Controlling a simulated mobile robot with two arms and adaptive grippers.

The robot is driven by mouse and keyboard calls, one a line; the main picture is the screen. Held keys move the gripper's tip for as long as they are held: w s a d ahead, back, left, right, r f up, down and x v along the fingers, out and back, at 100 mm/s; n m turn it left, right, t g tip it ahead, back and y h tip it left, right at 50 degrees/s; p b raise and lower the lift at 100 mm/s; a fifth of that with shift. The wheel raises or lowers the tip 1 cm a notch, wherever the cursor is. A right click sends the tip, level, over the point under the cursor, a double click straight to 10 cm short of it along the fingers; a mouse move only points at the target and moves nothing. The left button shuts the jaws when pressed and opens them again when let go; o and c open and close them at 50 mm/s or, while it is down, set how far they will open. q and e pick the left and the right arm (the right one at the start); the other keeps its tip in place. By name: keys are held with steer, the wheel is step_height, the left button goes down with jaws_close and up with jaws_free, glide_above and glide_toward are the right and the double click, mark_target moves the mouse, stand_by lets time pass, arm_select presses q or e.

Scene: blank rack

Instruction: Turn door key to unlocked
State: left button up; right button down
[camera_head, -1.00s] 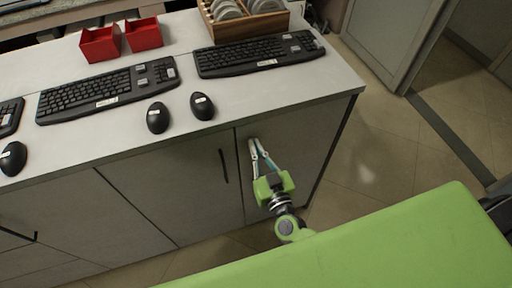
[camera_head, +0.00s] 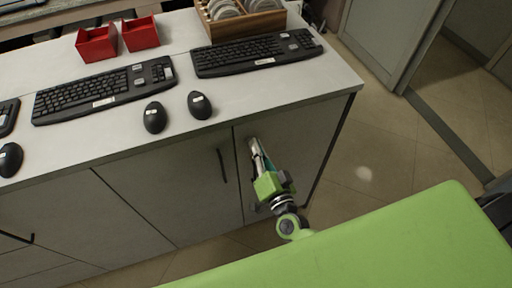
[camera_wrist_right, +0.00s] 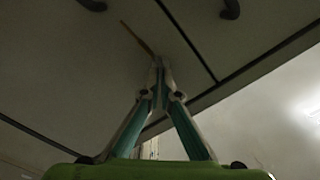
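My right gripper (camera_head: 252,143) reaches up to the upper left part of the right grey cabinet door (camera_head: 300,140). Its fingertips touch or nearly touch the door face. In the wrist view the teal and white fingers of the right gripper (camera_wrist_right: 160,64) come together at the tips, on a small thin thing at the door. My left gripper is not in view.
A dark handle (camera_head: 222,165) sits on the door to the left. The white countertop (camera_head: 270,88) above holds keyboards, mice (camera_head: 199,105), red boxes (camera_head: 139,34) and a wooden dish rack (camera_head: 249,27). Open tiled floor (camera_head: 372,150) lies to the right.

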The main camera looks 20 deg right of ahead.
steer(key=m+b, duration=0.1)
steer(key=m, duration=0.2)
steer(key=m+b, duration=0.1)
steer(key=m, duration=0.2)
steer(key=f+m+b, duration=0.1)
steer(key=m, duration=0.1)
steer(key=shift+d+m, duration=0.2)
steer(key=shift+m, duration=0.2)
stand_by(0.4)
steer(key=c, duration=2.3)
jaws_free()
steer(key=shift+c, duration=0.2)
steer(key=s, duration=1.2)
steer(key=shift+d, duration=0.2)
